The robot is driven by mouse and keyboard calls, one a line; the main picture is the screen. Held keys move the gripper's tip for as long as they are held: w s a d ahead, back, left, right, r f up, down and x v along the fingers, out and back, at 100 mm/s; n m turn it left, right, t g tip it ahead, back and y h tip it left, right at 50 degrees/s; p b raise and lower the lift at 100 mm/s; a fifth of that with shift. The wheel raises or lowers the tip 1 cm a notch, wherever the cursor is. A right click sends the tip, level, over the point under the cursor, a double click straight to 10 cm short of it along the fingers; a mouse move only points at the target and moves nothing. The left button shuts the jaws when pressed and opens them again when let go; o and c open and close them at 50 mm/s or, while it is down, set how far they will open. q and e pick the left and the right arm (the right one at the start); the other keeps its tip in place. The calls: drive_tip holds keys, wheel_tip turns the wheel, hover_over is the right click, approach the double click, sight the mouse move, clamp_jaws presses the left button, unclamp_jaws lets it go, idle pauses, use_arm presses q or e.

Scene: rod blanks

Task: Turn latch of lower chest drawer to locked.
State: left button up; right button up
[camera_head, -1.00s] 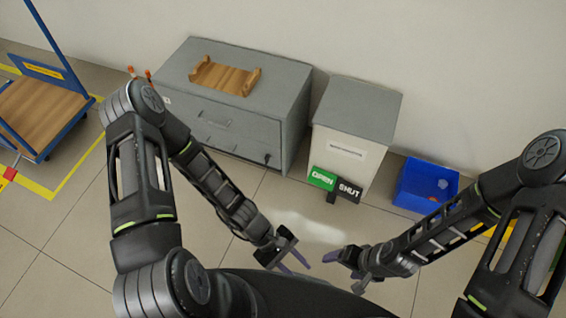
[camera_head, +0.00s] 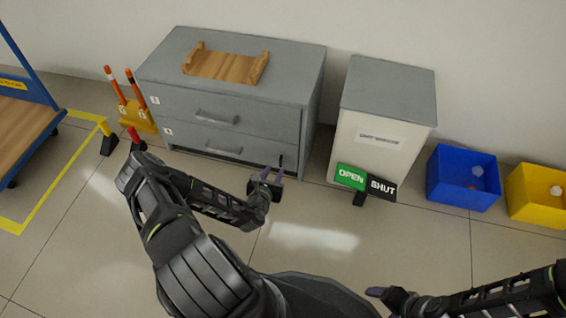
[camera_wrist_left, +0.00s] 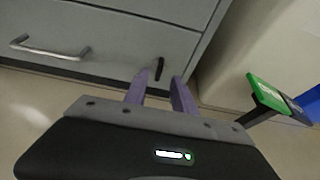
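The grey chest (camera_head: 235,95) stands against the wall with two drawers. Its lower drawer (camera_head: 220,142) is closed, with a bar handle (camera_head: 223,148) that also shows in the left wrist view (camera_wrist_left: 50,48). The small dark latch (camera_wrist_left: 159,68) is at the right end of the lower drawer front and looks roughly upright in the left wrist view. My left gripper (camera_head: 266,175) is open and empty, its purple fingers (camera_wrist_left: 160,92) pointing at the drawer just below and in front of the latch. My right gripper (camera_head: 385,293) is low at the right, away from the chest; its opening is unclear.
A wooden tray (camera_head: 225,66) lies on the chest. To the right stand a white cabinet (camera_head: 375,150), an OPEN/SHUT sign (camera_head: 350,177), a blue bin (camera_head: 462,180) and a yellow bin (camera_head: 537,197). A trolley (camera_head: 25,125) is at the left. Floor in front is clear.

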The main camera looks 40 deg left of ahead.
sight(280, 161)
use_arm(q)
drive_tip(key=b+x, duration=0.2)
drive_tip(key=x, duration=0.1)
drive_tip(key=b+x, duration=0.2)
drive_tip(key=x, duration=0.1)
drive_tip(key=shift+w+f, duration=0.3)
drive_tip(key=shift+f, duration=0.1)
drive_tip(key=shift+w+a, duration=0.2)
drive_tip(key=shift+w, duration=0.25)
clamp_jaws()
drive_tip(key=shift+a+r, duration=0.1)
